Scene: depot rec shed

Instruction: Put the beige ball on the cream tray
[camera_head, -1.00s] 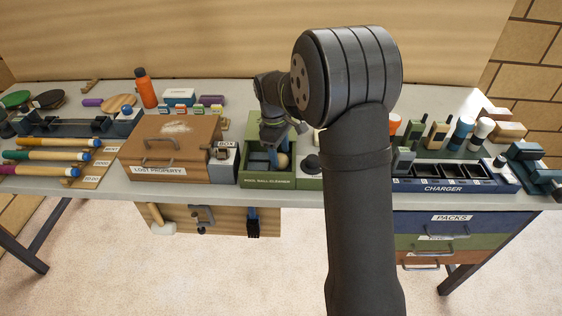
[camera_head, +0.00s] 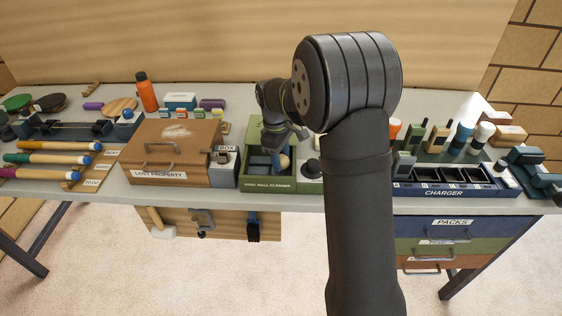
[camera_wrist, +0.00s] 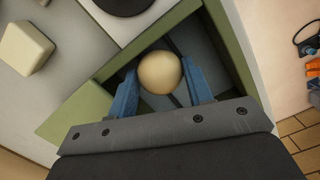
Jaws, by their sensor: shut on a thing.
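The beige ball (camera_wrist: 160,72) is between the two blue fingers of my gripper (camera_wrist: 160,88) in the wrist view. My gripper is shut on it. In the head view the ball (camera_head: 284,161) shows inside the green pool ball cleaner box (camera_head: 268,185), with my gripper (camera_head: 277,158) reaching down into it. The green walls of the box also surround the ball in the wrist view. I cannot make out a cream tray with certainty; my arm hides part of the bench.
A brown lost property box (camera_head: 157,176) stands left of the cleaner. A blue charger (camera_head: 450,189) with several slots is farther right. An orange bottle (camera_head: 146,92) stands at the back left.

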